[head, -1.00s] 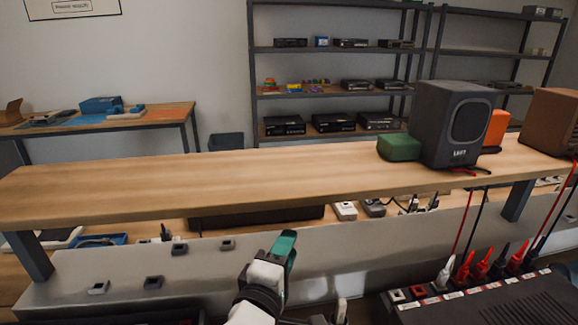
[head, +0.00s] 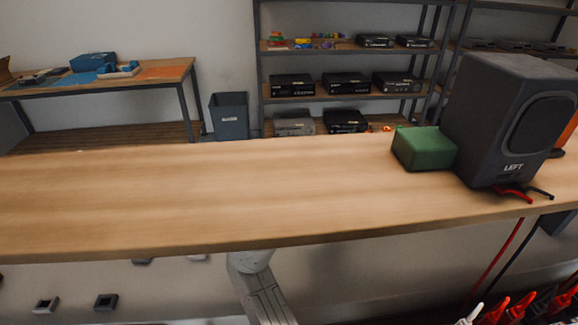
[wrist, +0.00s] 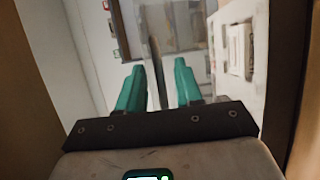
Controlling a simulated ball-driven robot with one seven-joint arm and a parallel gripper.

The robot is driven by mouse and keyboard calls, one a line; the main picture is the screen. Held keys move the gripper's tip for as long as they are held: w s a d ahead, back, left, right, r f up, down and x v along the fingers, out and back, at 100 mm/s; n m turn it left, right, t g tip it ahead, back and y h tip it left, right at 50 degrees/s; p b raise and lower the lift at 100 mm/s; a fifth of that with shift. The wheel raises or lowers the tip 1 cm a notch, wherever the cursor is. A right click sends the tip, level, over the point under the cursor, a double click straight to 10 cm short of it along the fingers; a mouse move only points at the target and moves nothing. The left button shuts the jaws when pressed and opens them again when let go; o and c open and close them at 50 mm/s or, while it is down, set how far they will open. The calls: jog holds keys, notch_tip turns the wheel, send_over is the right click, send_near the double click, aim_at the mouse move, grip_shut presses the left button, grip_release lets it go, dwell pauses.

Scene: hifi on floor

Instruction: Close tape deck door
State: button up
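My gripper (wrist: 160,68) shows in the wrist view, with its two teal fingers spread apart. A thin, upright, see-through grey panel (wrist: 153,42) shows between and beyond the fingertips. I cannot tell whether it is the tape deck door, or whether it touches the fingers. In the head view my gripper is hidden; only a pale part of my arm shows below the front edge of the wooden shelf. No tape deck or tape deck door can be made out for sure in either view.
The wooden shelf (head: 200,190) spans the head view above my arm. A green box (head: 424,150) and a dark speaker (head: 508,125) marked LEFT stand at its right. Red plugs (head: 520,306) are at lower right. Wood-coloured surfaces (wrist: 45,75) flank the gripper in the wrist view.

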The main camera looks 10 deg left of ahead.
grip_shut()
jog(key=shift+f, duration=0.1)
dwell(1.3)
